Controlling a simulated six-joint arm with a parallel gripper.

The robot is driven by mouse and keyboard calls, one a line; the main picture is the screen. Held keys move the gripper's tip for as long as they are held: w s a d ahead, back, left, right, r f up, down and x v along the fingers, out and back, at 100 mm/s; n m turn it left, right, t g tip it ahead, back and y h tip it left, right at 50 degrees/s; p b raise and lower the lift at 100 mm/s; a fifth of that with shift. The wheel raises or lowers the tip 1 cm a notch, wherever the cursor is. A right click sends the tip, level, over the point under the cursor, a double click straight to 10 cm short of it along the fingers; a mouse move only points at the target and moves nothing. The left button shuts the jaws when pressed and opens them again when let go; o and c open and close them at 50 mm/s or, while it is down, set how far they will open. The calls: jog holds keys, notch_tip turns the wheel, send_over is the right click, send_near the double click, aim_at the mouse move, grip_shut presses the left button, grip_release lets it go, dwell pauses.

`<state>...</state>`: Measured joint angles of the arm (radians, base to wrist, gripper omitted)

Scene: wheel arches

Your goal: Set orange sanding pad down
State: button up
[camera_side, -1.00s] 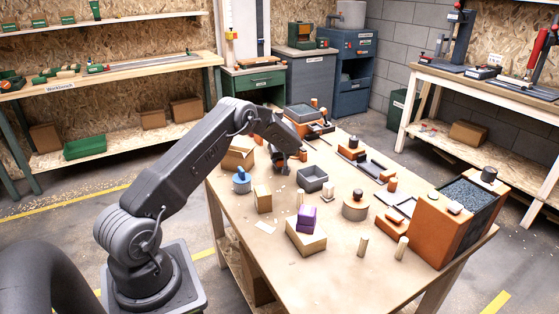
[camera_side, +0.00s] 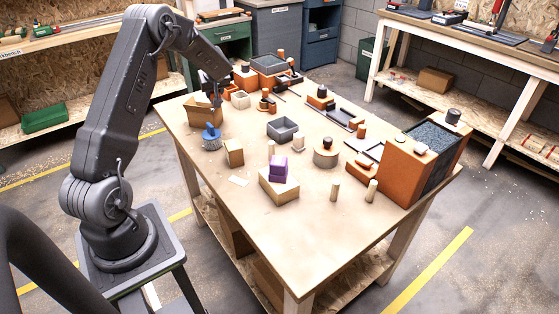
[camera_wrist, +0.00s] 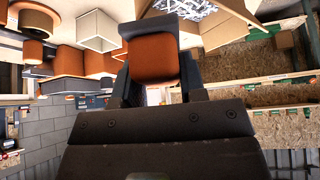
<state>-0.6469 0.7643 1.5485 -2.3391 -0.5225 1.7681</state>
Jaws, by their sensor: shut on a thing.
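My gripper (camera_wrist: 155,80) is shut on the orange sanding pad (camera_wrist: 153,58), which sits between the dark jaws in the wrist view. In the side view my gripper (camera_side: 216,100) is over the far left part of the workbench, just right of an open cardboard box (camera_side: 201,112). The pad is too small and hidden by the jaws to make out there. Whether it touches anything below cannot be told.
Near my gripper are a pale open bin (camera_side: 240,100), also in the wrist view (camera_wrist: 98,30), and several orange-and-dark items. A grey tray (camera_side: 282,129), a purple block on a cardboard box (camera_side: 279,187) and a blue-topped pot (camera_side: 211,138) stand nearer.

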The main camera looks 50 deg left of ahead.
jog(key=w+d+m, duration=0.1)
jog(key=w+d, duration=0.3)
jog(key=d, duration=1.3)
jog(key=w+d, duration=0.4)
jog(key=d, duration=1.2)
jog(key=s+d+m+t, duration=0.1)
jog(key=s+d, duration=0.4)
jog(key=d, duration=0.6)
jog(key=s+d, duration=0.6)
jog(key=d, duration=0.6)
jog(key=f, duration=0.6)
jog(key=shift+s+f, duration=0.2)
jog(key=shift+d+f, duration=0.1)
jog(key=shift+f, duration=2)
jog(key=shift+f, duration=0.15)
jog(key=o, duration=1.1)
jog(key=shift+c, duration=0.2)
